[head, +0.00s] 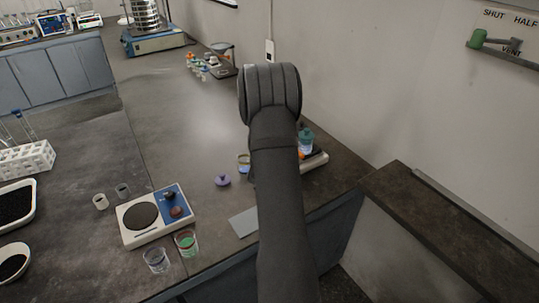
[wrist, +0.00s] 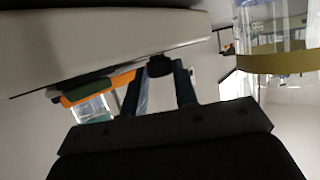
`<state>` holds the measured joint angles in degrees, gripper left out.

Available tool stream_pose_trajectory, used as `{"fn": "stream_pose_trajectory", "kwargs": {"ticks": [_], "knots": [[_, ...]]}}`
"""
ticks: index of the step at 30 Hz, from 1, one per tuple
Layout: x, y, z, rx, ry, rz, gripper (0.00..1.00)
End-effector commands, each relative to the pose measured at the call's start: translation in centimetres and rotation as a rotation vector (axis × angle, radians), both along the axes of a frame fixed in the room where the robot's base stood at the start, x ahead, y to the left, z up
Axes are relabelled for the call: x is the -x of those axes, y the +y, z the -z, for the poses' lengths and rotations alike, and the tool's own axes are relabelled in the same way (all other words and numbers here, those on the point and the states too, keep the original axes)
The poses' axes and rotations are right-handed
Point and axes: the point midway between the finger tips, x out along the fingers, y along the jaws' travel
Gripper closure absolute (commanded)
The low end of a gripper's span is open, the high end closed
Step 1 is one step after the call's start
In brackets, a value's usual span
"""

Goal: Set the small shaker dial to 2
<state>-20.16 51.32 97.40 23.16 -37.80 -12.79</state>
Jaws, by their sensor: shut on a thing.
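In the wrist view, my gripper's (wrist: 161,82) two dark fingers are closed on a small black knob, the dial (wrist: 160,66), on the edge of a pale casing (wrist: 110,35). The casing appears to be the small shaker. No dial marks or numbers can be read, so its setting is hidden. In the head view, my arm covers the gripper and dial. Only the right end of a pale base (head: 317,162) shows past the arm, with a teal-lidded jar (head: 306,140) beside or on it.
An orange and green piece (wrist: 85,92) lies left of the fingers, and a clear vessel with a yellow band (wrist: 275,62) is at the right. A hot plate (head: 143,216), beakers (head: 186,243) and a purple-topped item (head: 222,181) stand left of my arm. The wall is behind.

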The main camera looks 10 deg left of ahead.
Motion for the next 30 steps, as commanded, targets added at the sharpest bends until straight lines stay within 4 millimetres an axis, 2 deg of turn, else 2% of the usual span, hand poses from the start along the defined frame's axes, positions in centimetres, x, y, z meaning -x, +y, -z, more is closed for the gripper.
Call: {"fn": "stream_pose_trajectory", "kwargs": {"ticks": [15,26,27,30], "knots": [[-0.08,0.37,-0.06,-0.002,-0.003,0.132,0.96],[-0.05,0.35,-0.05,0.000,-0.002,0.141,0.96],[-0.04,0.34,-0.05,0.000,-0.001,0.141,0.67],[-0.03,0.34,-0.04,-0.001,-0.001,0.140,0.52]]}}
